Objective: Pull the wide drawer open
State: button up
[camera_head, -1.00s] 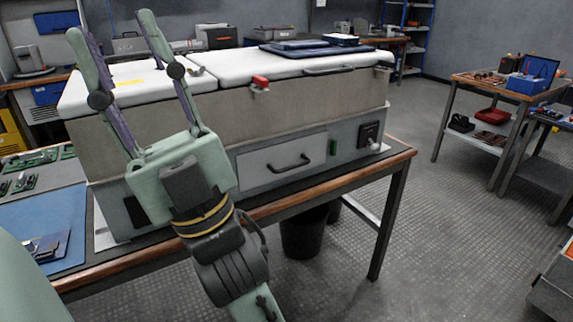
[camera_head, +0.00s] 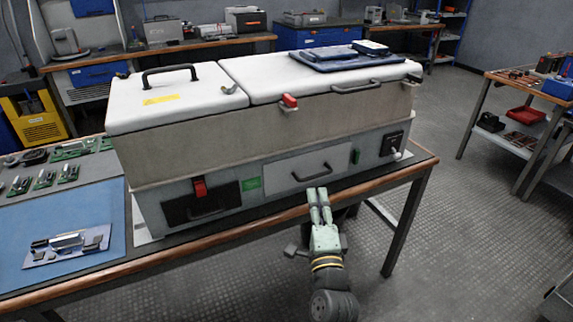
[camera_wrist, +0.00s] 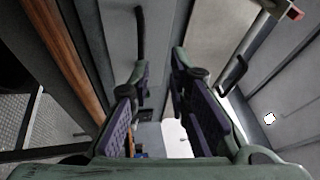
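The wide drawer (camera_head: 285,172) is a light grey front panel in the lower part of the cabinet, with a black bar handle (camera_head: 312,172). It looks closed. My gripper (camera_head: 317,191) is just in front of and below that handle in the head view, with its two green fingers pointing at the cabinet. In the wrist view my gripper (camera_wrist: 160,62) has its fingers apart with nothing between them. A dark bar that looks like the handle (camera_wrist: 139,28) lies beyond the left fingertip. I cannot tell whether a finger touches it.
A dark drawer (camera_head: 178,211) with a red latch (camera_head: 199,188) is at left. The cabinet stands on a wood-edged table (camera_head: 250,228), its edge close to my gripper. A lid handle (camera_head: 355,87) and red latch (camera_head: 289,101) are above. A blue mat (camera_head: 90,215) lies left.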

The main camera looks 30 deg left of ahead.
aim_at(315, 177)
jog(key=shift+m+h, duration=0.3)
jog(key=shift+m, duration=0.3)
jog(key=p+x, duration=0.1)
jog(key=x, duration=0.2)
jog(key=f+p+x, duration=0.1)
jog(key=x, duration=0.2)
jog(key=f+p+x, duration=0.1)
jog(key=x, duration=0.3)
jog(key=shift+w+d+f, duration=0.15)
jog(key=shift+w, duration=0.25)
jog(key=shift+c, duration=0.4)
grip_shut()
